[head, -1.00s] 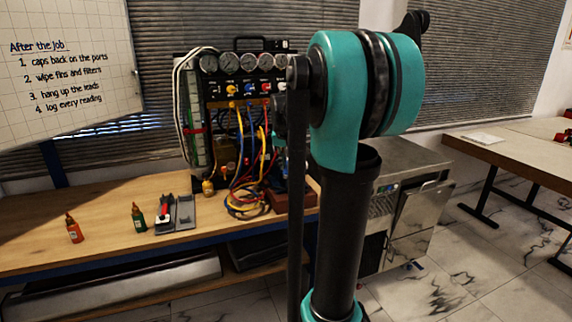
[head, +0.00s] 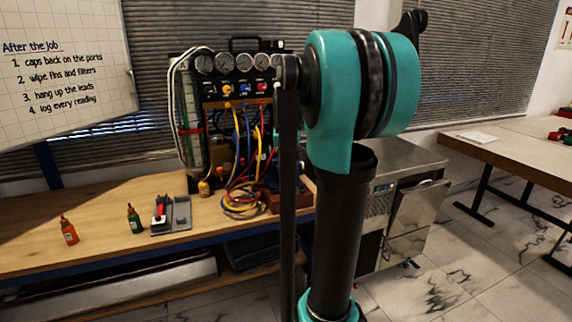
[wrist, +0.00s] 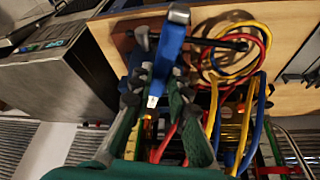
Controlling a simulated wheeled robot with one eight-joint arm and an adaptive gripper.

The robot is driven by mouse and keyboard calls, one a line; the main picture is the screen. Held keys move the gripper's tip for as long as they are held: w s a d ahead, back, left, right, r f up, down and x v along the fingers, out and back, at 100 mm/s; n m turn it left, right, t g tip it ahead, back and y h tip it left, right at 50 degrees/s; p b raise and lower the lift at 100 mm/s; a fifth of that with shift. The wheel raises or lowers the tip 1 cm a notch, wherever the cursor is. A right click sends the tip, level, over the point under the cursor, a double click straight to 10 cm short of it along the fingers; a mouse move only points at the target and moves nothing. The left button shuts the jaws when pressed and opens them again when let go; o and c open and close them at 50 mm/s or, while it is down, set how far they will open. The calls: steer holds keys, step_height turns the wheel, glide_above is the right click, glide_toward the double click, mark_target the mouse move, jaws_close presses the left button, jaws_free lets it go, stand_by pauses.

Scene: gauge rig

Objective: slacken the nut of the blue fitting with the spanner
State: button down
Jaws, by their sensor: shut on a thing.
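In the wrist view my gripper (wrist: 160,84) is shut on a blue-handled tool (wrist: 168,52), which appears to be the spanner. Its grey end (wrist: 179,14) points away from me, over the bench. The head view does not show my gripper; my arm covers that area. I cannot make out the blue fitting or its nut for certain in either view. A dark bar (wrist: 218,41) with a grey knob at its left end lies across behind the tool; I cannot tell whether they touch.
The gauge panel (head: 240,88) stands on the wooden bench (head: 95,222). An orange bottle (head: 69,231), a green bottle (head: 135,220) and a grey tray (head: 182,212) stand further left. A metal cabinet (head: 415,215) is at right.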

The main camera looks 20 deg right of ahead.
mark_target(285, 171)
steer(key=shift+s+d+n, duration=0.15)
steer(key=shift+d+n, duration=0.55)
steer(key=shift+d, duration=0.1)
stand_by(0.8)
steer(key=shift+w+a+m, duration=0.25)
steer(key=shift+a+m, duration=0.55)
steer(key=shift+a, duration=0.2)
stand_by(0.3)
steer(key=shift+s, duration=0.1)
steer(key=shift+s+a, duration=0.3)
steer(key=shift+s, duration=0.45)
steer(key=shift+s+a, duration=0.25)
steer(key=shift+s, duration=0.5)
steer(key=shift+s+a, duration=0.3)
steer(key=shift+s, duration=0.45)
steer(key=shift+r, duration=2.3)
